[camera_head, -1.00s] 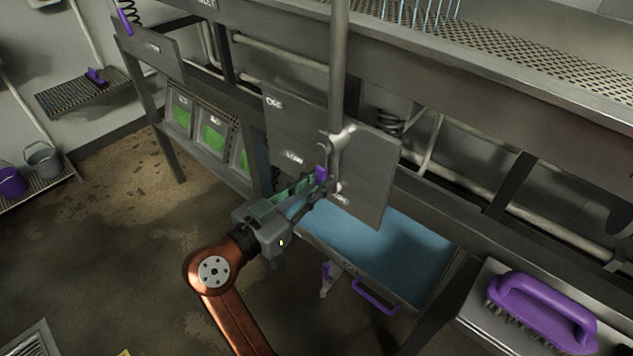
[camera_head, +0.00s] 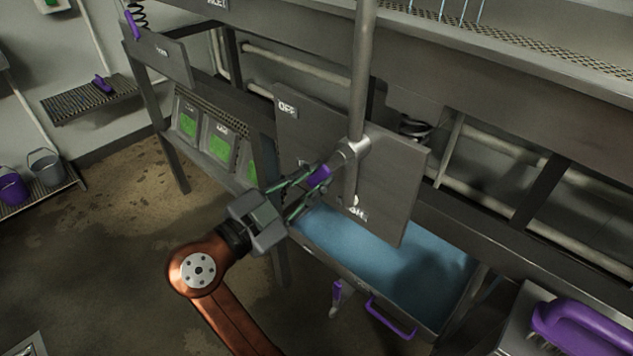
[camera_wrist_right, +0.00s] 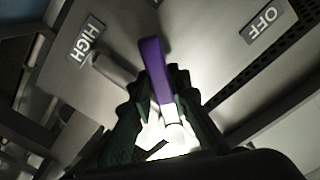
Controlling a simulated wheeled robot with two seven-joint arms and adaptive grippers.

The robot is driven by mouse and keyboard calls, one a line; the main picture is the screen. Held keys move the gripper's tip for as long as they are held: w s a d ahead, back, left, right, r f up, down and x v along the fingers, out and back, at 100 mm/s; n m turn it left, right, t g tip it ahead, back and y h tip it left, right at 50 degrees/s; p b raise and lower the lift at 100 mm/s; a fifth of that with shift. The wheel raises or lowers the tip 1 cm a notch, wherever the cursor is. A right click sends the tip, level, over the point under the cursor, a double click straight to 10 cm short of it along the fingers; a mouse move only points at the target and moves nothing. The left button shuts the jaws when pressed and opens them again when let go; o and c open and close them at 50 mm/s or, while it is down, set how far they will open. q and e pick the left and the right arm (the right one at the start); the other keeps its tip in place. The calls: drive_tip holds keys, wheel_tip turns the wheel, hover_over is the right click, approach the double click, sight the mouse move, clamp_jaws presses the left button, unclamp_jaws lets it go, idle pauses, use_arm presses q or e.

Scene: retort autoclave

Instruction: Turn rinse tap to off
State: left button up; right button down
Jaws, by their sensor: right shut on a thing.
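The rinse tap's purple handle (camera_head: 319,176) stands out to the lower left of its metal valve (camera_head: 352,152) on a grey panel. The OFF label (camera_head: 287,107) is at the panel's upper left, and a partly covered label (camera_head: 357,211) is at the bottom. My right gripper (camera_head: 311,187) is shut on the handle. In the right wrist view, the purple handle (camera_wrist_right: 154,70) sits between the green fingers (camera_wrist_right: 154,112), with HIGH (camera_wrist_right: 86,42) to the left and OFF (camera_wrist_right: 268,22) to the right. The handle covers the LOW label's area in the head view. My left gripper is not in view.
A vertical pipe (camera_head: 362,70) runs up from the valve. A blue-bottomed basin (camera_head: 395,262) with a purple handle lies below the panel. A purple brush (camera_head: 580,328) is at the lower right. Green-screened units (camera_head: 222,146) stand left of the panel. Floor is open at left.

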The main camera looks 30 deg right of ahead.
drive_tip(key=shift+w, duration=0.1)
idle(0.4)
drive_tip(key=c, duration=1.8)
unclamp_jaws()
drive_tip(key=shift+a, duration=0.15)
drive_tip(key=v, duration=1.1)
drive_tip(key=shift+a, duration=0.4)
